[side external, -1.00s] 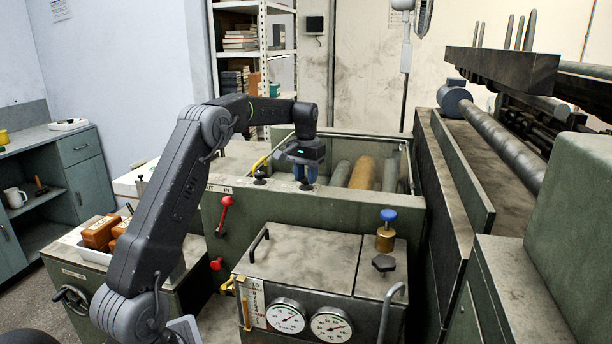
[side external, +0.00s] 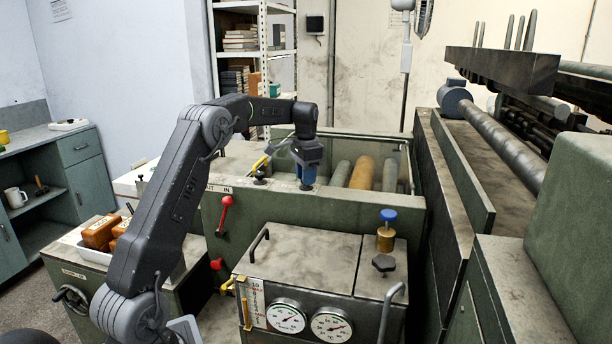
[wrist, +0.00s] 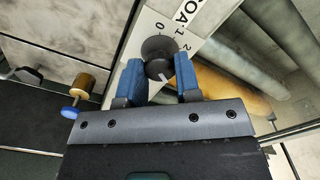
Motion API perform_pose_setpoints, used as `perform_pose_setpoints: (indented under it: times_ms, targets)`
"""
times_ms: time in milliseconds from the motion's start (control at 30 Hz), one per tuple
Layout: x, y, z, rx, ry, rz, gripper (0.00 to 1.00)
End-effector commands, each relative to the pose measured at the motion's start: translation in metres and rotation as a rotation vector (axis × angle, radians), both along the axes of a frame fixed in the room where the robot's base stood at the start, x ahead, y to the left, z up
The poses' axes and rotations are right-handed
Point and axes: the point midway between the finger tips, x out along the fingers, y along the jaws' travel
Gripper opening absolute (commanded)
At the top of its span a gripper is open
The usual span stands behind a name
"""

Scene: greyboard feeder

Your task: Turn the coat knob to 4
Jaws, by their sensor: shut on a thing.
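The coat knob (wrist: 158,48) is a dark round knob on a pale plate (wrist: 198,14) in the wrist view. The plate shows part of the word COAT and the figures 0, 1 and 2; 3 and 4 are not visible. A short white mark shows on the knob's near side, but I cannot tell which figure it points to. My gripper (wrist: 159,70) has its two blue fingers on either side of the knob, shut on it. In the side view my gripper (side external: 307,181) is down on the tank's front ledge, and its fingers hide the knob.
Another dark knob (side external: 259,179) sits left on the ledge, above a red lever (side external: 225,205). Rollers (side external: 362,172) lie behind in the open tank. A brass pot with a blue top (side external: 386,230) and gauges (side external: 286,317) are in front. The space above the tank looks clear.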

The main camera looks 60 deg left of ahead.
Motion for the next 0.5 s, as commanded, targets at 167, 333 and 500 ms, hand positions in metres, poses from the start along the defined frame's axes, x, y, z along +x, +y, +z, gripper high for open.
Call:
perform_pose_setpoints:
  times_ms: [167,333,500]
  targets:
    - [0.0005,0.0,0.0006,0.001,-0.003,-0.058,0.07]
    - [0.0006,-0.0001,0.0006,0.001,-0.003,-0.082,0.07]
    - [0.0007,-0.0001,0.0006,0.001,-0.003,-0.086,0.07]
